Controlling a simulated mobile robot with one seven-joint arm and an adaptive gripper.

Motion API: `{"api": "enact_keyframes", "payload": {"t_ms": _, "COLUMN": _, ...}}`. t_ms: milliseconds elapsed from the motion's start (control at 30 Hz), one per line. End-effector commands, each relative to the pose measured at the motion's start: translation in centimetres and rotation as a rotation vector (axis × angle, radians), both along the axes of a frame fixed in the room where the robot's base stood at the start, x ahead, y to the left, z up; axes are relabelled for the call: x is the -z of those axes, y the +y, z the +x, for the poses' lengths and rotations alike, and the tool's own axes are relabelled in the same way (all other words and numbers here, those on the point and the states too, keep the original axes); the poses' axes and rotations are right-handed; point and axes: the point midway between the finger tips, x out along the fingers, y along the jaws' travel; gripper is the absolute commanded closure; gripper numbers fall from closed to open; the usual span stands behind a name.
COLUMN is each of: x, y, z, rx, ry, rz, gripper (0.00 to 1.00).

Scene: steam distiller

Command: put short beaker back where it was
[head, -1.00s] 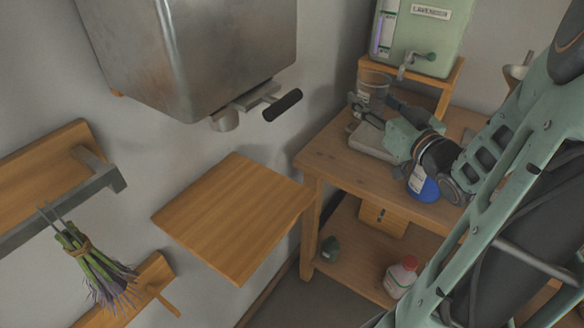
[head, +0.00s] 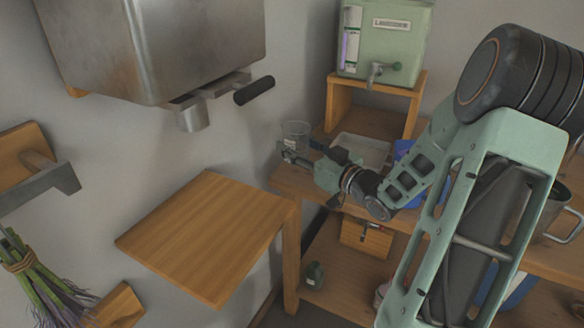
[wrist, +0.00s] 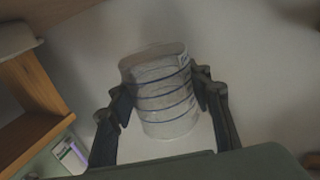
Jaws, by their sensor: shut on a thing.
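The short beaker (head: 295,132) is clear glass, small in the head view, near the wall above the back left of the wooden table. In the wrist view the beaker (wrist: 163,100) shows blue lines around its wall, with a gripper finger on each side. My gripper (head: 292,152) is shut on the beaker and holds it to the left of the pale tray (head: 362,147). It also fills the lower part of the wrist view (wrist: 162,98). The beaker looks empty, though its inside is hard to make out.
A wooden wall shelf (head: 205,235) is bare at the left. The steel vessel (head: 155,45) with a black-handled spout (head: 195,112) hangs above it. A green lavender tank (head: 382,40) stands on a wooden stand (head: 375,85). A dried bunch (head: 40,275) hangs lower left.

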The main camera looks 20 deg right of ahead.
Motion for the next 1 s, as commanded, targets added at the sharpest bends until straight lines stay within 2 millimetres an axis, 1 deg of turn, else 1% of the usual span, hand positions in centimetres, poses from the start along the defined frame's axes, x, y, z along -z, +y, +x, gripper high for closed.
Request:
{"api": "enact_keyframes", "payload": {"t_ms": 33, "x": 1.1, "y": -0.1, "z": 0.7, "rx": -0.001, "ry": -0.002, "rz": 0.001, "gripper": 0.86}}
{"api": "enact_keyframes", "payload": {"t_ms": 200, "x": 2.5, "y": -0.2, "z": 2.0, "rx": 0.000, "ry": -0.002, "rz": 0.000, "gripper": 0.86}}
{"api": "enact_keyframes", "payload": {"t_ms": 367, "x": 3.2, "y": -0.3, "z": 2.6, "rx": 0.000, "ry": -0.002, "rz": 0.000, "gripper": 0.86}}
{"api": "enact_keyframes", "payload": {"t_ms": 433, "x": 4.0, "y": -0.3, "z": 3.2, "rx": -0.001, "ry": -0.002, "rz": 0.001, "gripper": 0.86}}
{"api": "enact_keyframes", "payload": {"t_ms": 500, "x": 5.4, "y": -0.3, "z": 3.0, "rx": 0.001, "ry": 0.000, "rz": 0.002, "gripper": 0.86}}
{"api": "enact_keyframes", "payload": {"t_ms": 600, "x": 6.6, "y": -0.3, "z": 3.0, "rx": 0.001, "ry": -0.002, "rz": 0.001, "gripper": 0.86}}
{"api": "enact_keyframes", "payload": {"t_ms": 867, "x": 6.5, "y": -0.3, "z": 3.0, "rx": 0.000, "ry": -0.002, "rz": -0.001, "gripper": 0.86}}
{"api": "enact_keyframes", "payload": {"t_ms": 1000, "x": 7.0, "y": -0.3, "z": 3.0, "rx": 0.000, "ry": -0.002, "rz": -0.001, "gripper": 0.86}}
